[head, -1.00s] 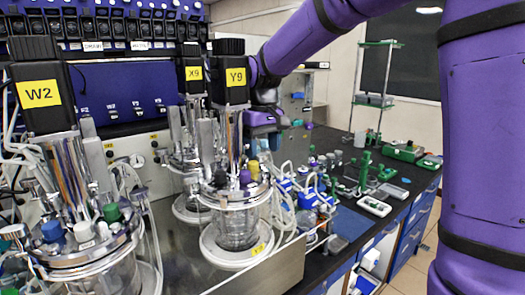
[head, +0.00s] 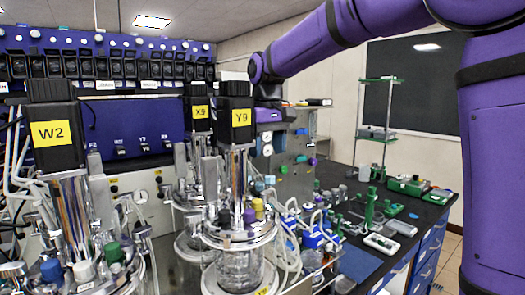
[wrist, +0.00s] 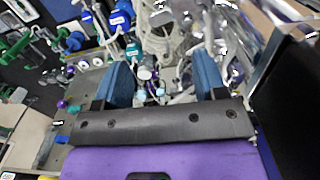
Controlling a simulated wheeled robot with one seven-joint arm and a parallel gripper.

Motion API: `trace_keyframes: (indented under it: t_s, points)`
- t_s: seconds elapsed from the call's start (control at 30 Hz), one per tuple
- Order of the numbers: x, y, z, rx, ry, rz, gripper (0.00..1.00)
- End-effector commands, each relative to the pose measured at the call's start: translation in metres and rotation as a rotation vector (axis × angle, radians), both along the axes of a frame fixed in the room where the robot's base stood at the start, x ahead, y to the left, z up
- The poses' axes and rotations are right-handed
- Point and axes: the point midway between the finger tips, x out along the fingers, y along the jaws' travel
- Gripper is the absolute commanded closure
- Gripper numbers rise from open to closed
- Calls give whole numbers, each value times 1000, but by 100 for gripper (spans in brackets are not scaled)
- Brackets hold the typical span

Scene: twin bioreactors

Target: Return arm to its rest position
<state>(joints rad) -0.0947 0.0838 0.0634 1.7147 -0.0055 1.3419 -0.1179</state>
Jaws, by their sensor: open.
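My gripper (wrist: 163,78) shows in the wrist view with two blue fingers wide apart and nothing held between them. In the head view my purple arm reaches from the right to just behind the black motor head marked Y9 (head: 236,103). The gripper end there is mostly hidden by that motor head. The glass vessel under Y9 (head: 240,270) stands upright, with colored caps on its metal lid.
Motor heads marked X9 (head: 197,115) and W2 (head: 55,133) stand at the left over their own vessels. The dark bench (head: 425,212) carries blue and green small equipment and tubing. A green-framed shelf (head: 380,120) stands at the back right.

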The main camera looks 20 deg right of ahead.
Motion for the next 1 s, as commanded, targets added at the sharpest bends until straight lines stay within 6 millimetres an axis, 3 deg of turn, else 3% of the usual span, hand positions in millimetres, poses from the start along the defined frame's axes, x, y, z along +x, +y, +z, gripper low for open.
trace_keyframes:
  t_s: [0.17, 0.33, 0.67, 1.0]
  points:
    - [-2, -1, 0, 0, -2, -1, 35]
    - [-25, -9, 7, 1, -38, -21, 35]
    - [-125, -40, 9, 16, -187, -112, 35]
    - [-226, -63, -23, 41, -345, -209, 35]
